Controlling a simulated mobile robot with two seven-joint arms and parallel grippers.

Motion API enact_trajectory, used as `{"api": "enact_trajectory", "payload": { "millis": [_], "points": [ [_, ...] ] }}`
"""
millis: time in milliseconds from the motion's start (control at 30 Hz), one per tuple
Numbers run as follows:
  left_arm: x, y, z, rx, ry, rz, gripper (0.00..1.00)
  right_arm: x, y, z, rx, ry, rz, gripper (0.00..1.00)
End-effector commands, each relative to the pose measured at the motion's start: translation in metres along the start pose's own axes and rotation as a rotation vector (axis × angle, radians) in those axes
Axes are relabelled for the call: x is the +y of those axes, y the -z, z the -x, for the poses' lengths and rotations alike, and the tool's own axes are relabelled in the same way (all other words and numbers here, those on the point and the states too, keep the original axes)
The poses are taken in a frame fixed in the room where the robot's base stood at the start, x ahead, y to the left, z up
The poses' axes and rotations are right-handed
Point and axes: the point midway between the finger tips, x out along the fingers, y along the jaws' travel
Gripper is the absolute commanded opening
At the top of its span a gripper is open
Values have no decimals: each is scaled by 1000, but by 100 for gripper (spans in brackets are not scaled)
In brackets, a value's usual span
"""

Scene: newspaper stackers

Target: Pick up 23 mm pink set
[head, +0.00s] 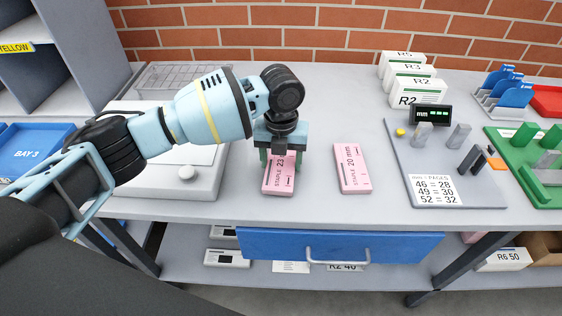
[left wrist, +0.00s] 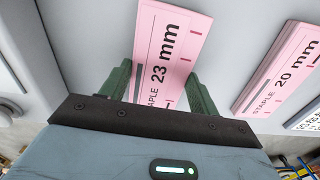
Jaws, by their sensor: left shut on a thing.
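The pink 23 mm staple set (head: 278,182) lies on the grey tabletop, left of the other pink set. My left gripper (head: 280,157) is over its far end, pointing down. In the left wrist view, the 23 mm set (left wrist: 170,48) sits between the two green fingers (left wrist: 158,88), and the jaws are shut on it. The gripper hides the set's far end in the head view. The pink 20 mm set (head: 352,168) lies apart to the right, and it also shows in the left wrist view (left wrist: 284,72). My right gripper is not in view.
A white machine (head: 178,178) stands close on the left under my left arm. A grey board with a digital display (head: 432,116) is on the right. White R-labelled boxes (head: 414,90) stand behind it. A blue drawer (head: 340,245) hangs below the front edge.

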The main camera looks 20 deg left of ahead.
Motion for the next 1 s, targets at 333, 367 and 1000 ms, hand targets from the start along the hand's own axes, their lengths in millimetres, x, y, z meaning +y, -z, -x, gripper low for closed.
{"api": "enact_trajectory", "payload": {
  "millis": [333, 367, 1000],
  "points": [
    [-10, 21, 30, 1, 2, -6, 36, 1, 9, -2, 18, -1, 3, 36],
    [-13, 27, 31, 0, 2, -7, 36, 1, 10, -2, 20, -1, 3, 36],
    [-66, 140, 42, 0, 1, -2, 36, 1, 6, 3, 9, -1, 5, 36]
  ]
}}
